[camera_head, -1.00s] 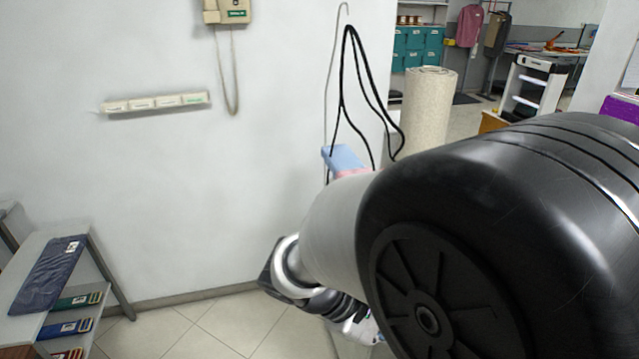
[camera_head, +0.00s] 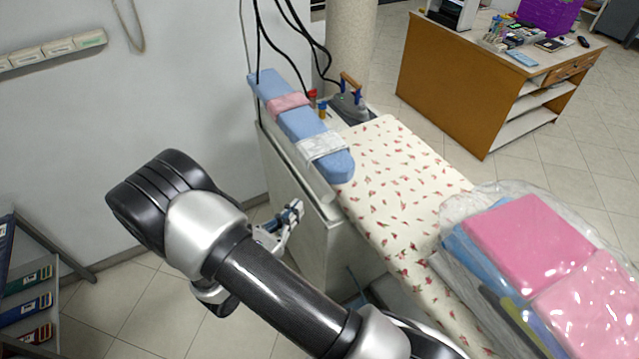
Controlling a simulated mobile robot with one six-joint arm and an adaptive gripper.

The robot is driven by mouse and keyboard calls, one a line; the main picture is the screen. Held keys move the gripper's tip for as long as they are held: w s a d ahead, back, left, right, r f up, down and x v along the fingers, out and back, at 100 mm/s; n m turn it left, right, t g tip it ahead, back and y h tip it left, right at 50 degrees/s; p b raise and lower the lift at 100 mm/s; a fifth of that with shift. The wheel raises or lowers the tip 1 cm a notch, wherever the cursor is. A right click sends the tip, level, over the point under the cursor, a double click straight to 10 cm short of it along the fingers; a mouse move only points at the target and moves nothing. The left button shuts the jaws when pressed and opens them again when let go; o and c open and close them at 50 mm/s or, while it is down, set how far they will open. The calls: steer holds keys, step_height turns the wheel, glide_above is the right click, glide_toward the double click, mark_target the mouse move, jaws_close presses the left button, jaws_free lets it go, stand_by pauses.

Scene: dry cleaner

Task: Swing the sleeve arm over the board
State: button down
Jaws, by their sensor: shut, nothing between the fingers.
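The sleeve arm (camera_head: 303,122) is a narrow, light-blue padded board with a pink band and a white band around it. It lies along the left edge of the ironing board (camera_head: 390,165), which has a cream cover with small red flowers. My gripper (camera_head: 295,213) is shut and empty, with small blue-grey fingers. In the picture it is below and left of the sleeve arm's near end, apart from it, in front of the board's grey cabinet (camera_head: 318,225). My arm hides part of the cabinet's lower side.
An iron (camera_head: 349,104) stands at the board's far end, with black cables above. Plastic-wrapped folded clothes (camera_head: 530,255) cover the near right of the board. A wooden desk (camera_head: 450,85) stands behind. A shelf (camera_head: 35,270) is at the left. The middle of the board is clear.

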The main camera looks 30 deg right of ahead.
mark_target(327, 177)
steer(key=b+x, duration=0.1)
steer(key=x, duration=1)
steer(key=shift+d, duration=0.1)
steer(key=shift+r, duration=0.1)
